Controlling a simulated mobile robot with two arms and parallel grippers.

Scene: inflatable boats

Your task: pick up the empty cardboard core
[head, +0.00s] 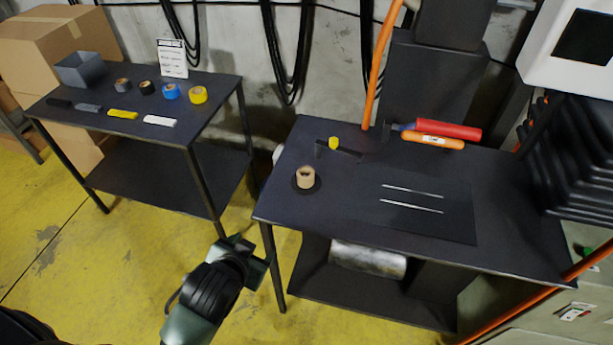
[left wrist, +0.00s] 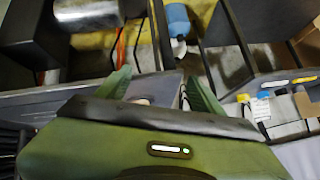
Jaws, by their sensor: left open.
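The cardboard core (head: 305,175) is a short tan tube standing upright on a round black base (head: 305,188), near the left end of the right-hand black table (head: 345,225). My left gripper (head: 248,254) is open, in front of and left of that table, apart from the core. In the left wrist view, my open left gripper (left wrist: 160,88) shows two green fingers. A small beige patch between them, probably the core (left wrist: 142,101), is mostly hidden by the gripper body. My right gripper is not in view.
A yellow-topped part (head: 333,143), red and orange tubes (head: 433,141) and two thin metal strips lie on the same table. A metal cylinder (head: 368,260) sits on its lower shelf. The left table (head: 75,122) holds tape rolls, coloured bars and a grey bin (head: 85,70).

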